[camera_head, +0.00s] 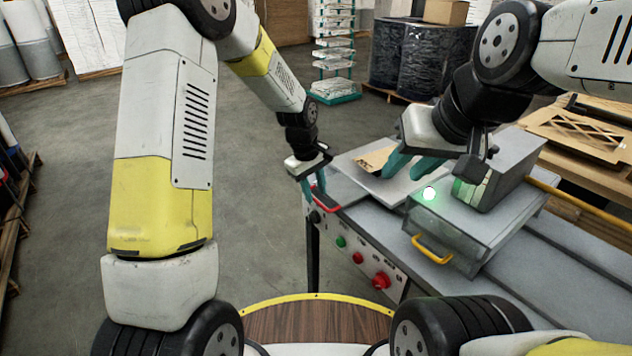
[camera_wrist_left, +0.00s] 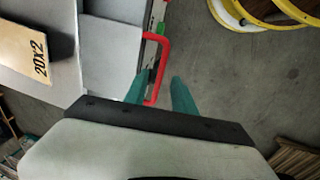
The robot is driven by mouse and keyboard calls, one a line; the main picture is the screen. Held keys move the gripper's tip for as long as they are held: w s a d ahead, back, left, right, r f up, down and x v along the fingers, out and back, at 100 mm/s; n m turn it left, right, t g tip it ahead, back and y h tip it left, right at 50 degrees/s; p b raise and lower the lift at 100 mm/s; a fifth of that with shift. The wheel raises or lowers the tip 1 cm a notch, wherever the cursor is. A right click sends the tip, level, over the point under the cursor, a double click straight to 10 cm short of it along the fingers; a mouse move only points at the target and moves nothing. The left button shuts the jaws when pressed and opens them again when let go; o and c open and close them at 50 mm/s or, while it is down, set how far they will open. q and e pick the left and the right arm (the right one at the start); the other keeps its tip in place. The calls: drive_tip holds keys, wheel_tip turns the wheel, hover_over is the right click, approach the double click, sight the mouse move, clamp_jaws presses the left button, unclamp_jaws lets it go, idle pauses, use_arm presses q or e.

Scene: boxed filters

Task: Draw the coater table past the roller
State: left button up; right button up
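The coater table (camera_head: 343,165) is a flat grey slide at the left end of the machine. It has a red handle (camera_head: 327,203) at its near left edge, also seen in the left wrist view (camera_wrist_left: 166,62). My left gripper (camera_head: 311,188) is open at this handle. In the left wrist view its teal fingers (camera_wrist_left: 159,84) are spread, with the handle's lower end between them or just beyond; contact is unclear. A brown card (camera_head: 373,159) marked 20X2 (camera_wrist_left: 30,52) lies on a pale plate. My right gripper (camera_head: 402,172) appears open above the plate's right part. The roller is not clearly visible.
A grey housing (camera_head: 462,232) with a yellow handle (camera_head: 432,252) stands right of the plate. The front panel carries a green button (camera_head: 341,242) and red buttons (camera_head: 381,281). Open floor (camera_head: 255,190) lies left of the machine.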

use_arm(q)
drive_tip(key=shift+w+d+f, duration=0.1)
drive_tip(key=shift+d+f, duration=0.05)
drive_tip(key=shift+f, duration=0.9)
drive_tip(key=shift+c, duration=0.4)
clamp_jaws()
idle(0.3)
